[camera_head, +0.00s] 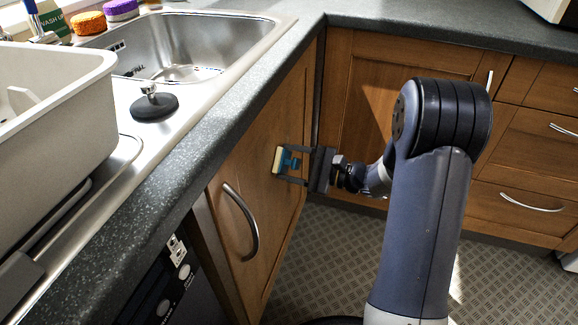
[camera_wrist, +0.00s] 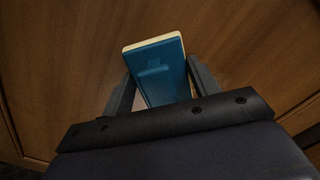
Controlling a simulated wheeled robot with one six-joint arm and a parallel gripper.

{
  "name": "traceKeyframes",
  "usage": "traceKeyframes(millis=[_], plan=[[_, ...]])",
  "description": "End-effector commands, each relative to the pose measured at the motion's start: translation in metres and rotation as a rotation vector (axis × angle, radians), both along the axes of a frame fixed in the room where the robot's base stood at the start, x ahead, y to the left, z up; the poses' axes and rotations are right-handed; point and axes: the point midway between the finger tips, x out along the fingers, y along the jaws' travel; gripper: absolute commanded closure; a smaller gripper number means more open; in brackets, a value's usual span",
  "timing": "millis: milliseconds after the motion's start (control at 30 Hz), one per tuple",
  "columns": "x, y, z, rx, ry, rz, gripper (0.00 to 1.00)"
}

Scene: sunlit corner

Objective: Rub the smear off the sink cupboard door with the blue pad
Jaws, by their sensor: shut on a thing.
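The blue pad (camera_head: 286,161) has a cream face layer and a blue back with a raised grip. My gripper (camera_head: 294,164) is shut on this grip, and the cream face is turned toward the sink cupboard door (camera_head: 248,170). In the wrist view the pad (camera_wrist: 157,62) sits between the fingers of my gripper (camera_wrist: 158,88), close in front of the wooden door (camera_wrist: 60,60). I cannot tell whether the pad touches the door. No smear shows in either view; the pad and gripper may hide it.
A curved metal handle (camera_head: 243,222) stands out from the door below left of the pad. The dark worktop edge (camera_head: 215,135) runs above the door. The steel sink (camera_head: 180,50) and a pale basin (camera_head: 50,110) are on top. Wooden cupboards (camera_head: 350,90) close the corner behind; patterned floor (camera_head: 335,245) is open below.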

Motion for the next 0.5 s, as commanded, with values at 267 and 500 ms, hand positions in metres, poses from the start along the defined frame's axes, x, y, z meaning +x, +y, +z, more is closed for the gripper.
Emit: traceKeyframes(millis=[267, 500], plan=[[0.022, -0.007, 0.000, -0.001, -0.002, 0.000, 0.61], [0.032, -0.010, 0.000, -0.001, 0.000, -0.001, 0.61]])
